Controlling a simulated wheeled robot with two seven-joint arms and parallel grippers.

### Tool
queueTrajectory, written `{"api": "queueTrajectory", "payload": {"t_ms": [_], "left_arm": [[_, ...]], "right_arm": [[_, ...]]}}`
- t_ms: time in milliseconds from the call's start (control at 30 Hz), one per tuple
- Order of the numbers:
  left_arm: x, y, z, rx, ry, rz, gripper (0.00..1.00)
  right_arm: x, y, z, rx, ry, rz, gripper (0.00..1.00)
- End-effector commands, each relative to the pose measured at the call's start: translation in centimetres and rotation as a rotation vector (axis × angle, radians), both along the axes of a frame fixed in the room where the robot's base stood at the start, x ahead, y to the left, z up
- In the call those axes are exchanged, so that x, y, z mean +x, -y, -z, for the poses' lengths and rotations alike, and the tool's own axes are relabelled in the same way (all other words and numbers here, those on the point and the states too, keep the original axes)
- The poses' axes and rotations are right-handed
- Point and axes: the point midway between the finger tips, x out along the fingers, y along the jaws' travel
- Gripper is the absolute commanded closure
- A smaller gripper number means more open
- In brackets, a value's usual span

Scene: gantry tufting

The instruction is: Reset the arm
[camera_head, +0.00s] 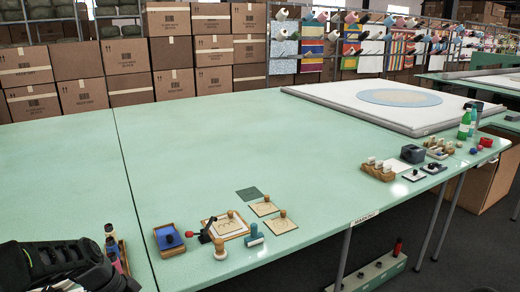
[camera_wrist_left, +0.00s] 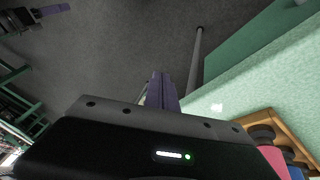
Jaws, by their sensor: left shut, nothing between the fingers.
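My left arm shows as a black shape at the bottom left of the head view, by the left end of the green table (camera_head: 200,130). My left gripper (camera_wrist_left: 158,92) shows in the left wrist view with its fingers together and nothing between them. It points out over the dark floor, beside the table edge (camera_wrist_left: 260,65). In the head view its fingertips cannot be made out.
A wooden holder of bottles (camera_head: 117,252) stands close beside my left arm; its wooden box (camera_wrist_left: 270,122) also shows in the wrist view. Stamps (camera_head: 220,248), a blue pad (camera_head: 168,238) and boards (camera_head: 264,207) lie near the front edge. The table's middle is clear.

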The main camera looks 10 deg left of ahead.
Motion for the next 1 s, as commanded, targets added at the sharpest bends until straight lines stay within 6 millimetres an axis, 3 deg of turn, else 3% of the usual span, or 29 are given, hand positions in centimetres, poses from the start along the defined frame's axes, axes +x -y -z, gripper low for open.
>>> {"api": "queueTrajectory", "payload": {"t_ms": [167,300,400,500,667,1000], "left_arm": [[-1.0,7.6,9.6,-0.006,-0.118,-0.133,1.00],[-5.0,15.5,17.2,-0.008,-0.204,-0.277,1.00],[-9.3,20.7,20.8,-0.023,-0.252,-0.376,1.00],[-13.5,24.6,22.7,-0.046,-0.290,-0.462,1.00],[-17.6,27.8,23.5,-0.079,-0.324,-0.552,1.00],[-18.2,28.3,23.7,-0.088,-0.327,-0.578,1.00]], "right_arm": [[0.0,0.0,-0.6,0.000,0.000,0.000,0.64],[0.0,0.0,-1.1,0.000,0.000,0.000,0.64],[0.0,0.0,-1.4,0.000,-0.001,0.001,0.64],[0.0,0.0,-1.7,0.000,-0.001,0.001,0.64],[0.0,0.0,-1.8,0.000,-0.001,0.001,0.64],[0.0,0.0,-1.8,0.000,-0.001,0.001,0.64]]}}
